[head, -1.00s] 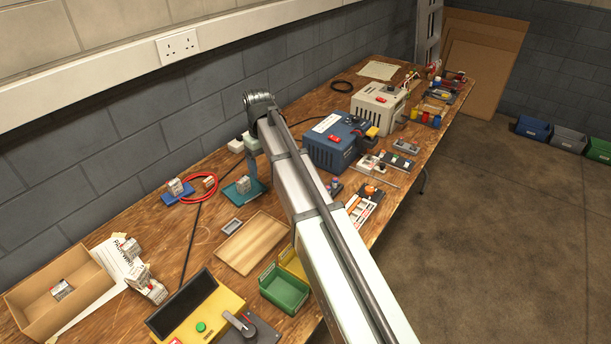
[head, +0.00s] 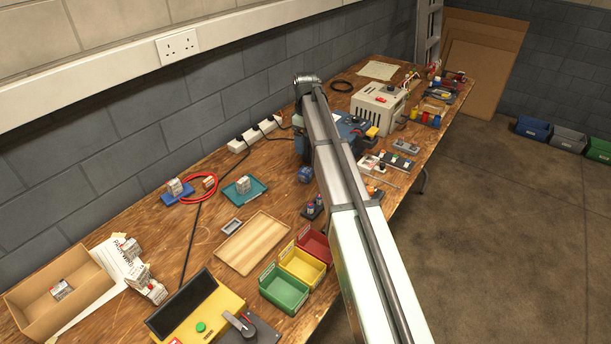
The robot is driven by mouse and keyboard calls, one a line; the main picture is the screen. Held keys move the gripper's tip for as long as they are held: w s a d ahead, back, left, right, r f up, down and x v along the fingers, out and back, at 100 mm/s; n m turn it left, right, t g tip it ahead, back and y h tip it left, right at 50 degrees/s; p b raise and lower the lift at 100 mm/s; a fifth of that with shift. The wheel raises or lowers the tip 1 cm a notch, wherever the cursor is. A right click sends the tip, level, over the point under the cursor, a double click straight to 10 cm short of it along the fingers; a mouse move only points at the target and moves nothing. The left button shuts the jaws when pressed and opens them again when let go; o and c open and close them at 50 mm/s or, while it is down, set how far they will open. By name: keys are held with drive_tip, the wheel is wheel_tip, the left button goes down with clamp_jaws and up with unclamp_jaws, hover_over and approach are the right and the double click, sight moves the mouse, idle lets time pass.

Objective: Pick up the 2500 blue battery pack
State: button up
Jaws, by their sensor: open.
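Several small light-coloured packs with markings too small to read are on the bench. One pack (head: 175,186) stands on a blue tray (head: 180,197), and one pack (head: 243,184) stands on a teal tray (head: 258,189). One pack (head: 62,289) lies in an open cardboard box (head: 92,272). Several more packs (head: 150,286) are clustered beside it on a paper sheet. A small blue item (head: 305,174) sits just left of my arm; I cannot tell what it is. I cannot make out which thing is the 2500 blue pack. My gripper is hidden behind my arm.
Green (head: 284,290), yellow (head: 302,266) and red (head: 314,245) bins stand left of my arm. A wooden board (head: 252,243) and a yellow control box (head: 195,312) lie near them. A blue power unit (head: 352,132) is partly behind my arm. A white power strip (head: 254,134) runs along the wall.

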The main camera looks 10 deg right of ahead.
sight(305, 169)
drive_tip(key=shift+n, duration=0.4)
wheel_tip(305, 169, down, 14)
drive_tip(key=shift+r, duration=0.1)
idle(0.5)
drive_tip(key=shift+c, duration=0.4)
drive_tip(key=c, duration=1.1)
drive_tip(key=shift+w+r, duration=0.1)
drive_tip(key=shift+r, duration=0.05)
drive_tip(key=shift+c, duration=0.2)
